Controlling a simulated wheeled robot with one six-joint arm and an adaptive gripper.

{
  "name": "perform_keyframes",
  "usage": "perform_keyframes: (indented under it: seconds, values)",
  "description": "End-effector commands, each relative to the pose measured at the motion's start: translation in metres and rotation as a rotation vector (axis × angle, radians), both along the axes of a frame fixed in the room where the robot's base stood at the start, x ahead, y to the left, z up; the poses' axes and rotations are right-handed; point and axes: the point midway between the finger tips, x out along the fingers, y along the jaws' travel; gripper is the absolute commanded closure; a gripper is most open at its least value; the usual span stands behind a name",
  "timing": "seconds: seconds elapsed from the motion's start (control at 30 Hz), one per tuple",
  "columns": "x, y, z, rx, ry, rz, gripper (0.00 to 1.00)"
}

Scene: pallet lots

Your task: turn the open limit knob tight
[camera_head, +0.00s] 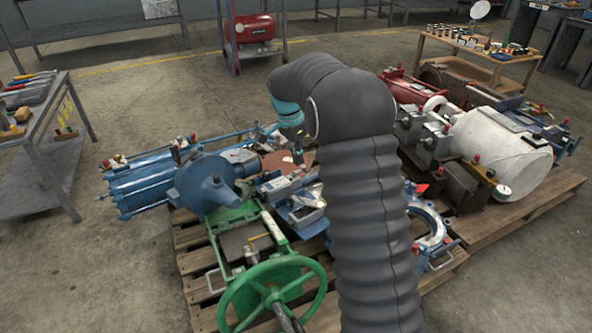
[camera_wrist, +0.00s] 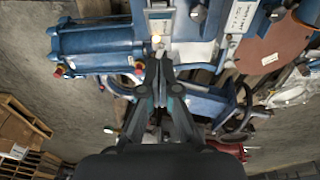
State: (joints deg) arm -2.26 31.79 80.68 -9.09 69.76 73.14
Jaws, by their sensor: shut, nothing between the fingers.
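My gripper (camera_wrist: 159,62) is shut and empty in the wrist view, its fingertips pointing at a blue body. A small pale yellow round knob or fitting (camera_wrist: 156,39) sits just beyond the tips, on a light plate; I cannot read any marking that tells whether it is the open limit knob. The tips look apart from it, but the gap is hard to judge. In the head view my gripper (camera_head: 297,156) hangs over the blue machinery at the pallet's middle, with my arm hiding much behind it. A blue actuator cylinder (camera_head: 139,187) lies to the left.
A green handwheel (camera_head: 228,300) stands at the pallet's front. A white tank (camera_head: 500,140) and red machinery (camera_head: 405,90) lie on the right. A brown disc (camera_wrist: 275,47) is right of the fingers. A steel workbench (camera_head: 45,150) stands left; the floor between is clear.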

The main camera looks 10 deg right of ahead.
Motion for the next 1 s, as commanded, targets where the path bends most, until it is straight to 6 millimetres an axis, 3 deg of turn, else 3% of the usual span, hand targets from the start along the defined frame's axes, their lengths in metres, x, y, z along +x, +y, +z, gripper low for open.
perform_keyframes:
  seconds: [0.5, 0.7, 1.0]
  values:
    - [-0.004, -0.011, -0.092, 0.001, 0.003, 0.003, 1.0]
    - [-0.012, 0.004, -0.111, 0.001, 0.002, 0.003, 1.0]
    - [-0.015, 0.008, -0.118, 0.0, 0.0, 0.002, 1.0]
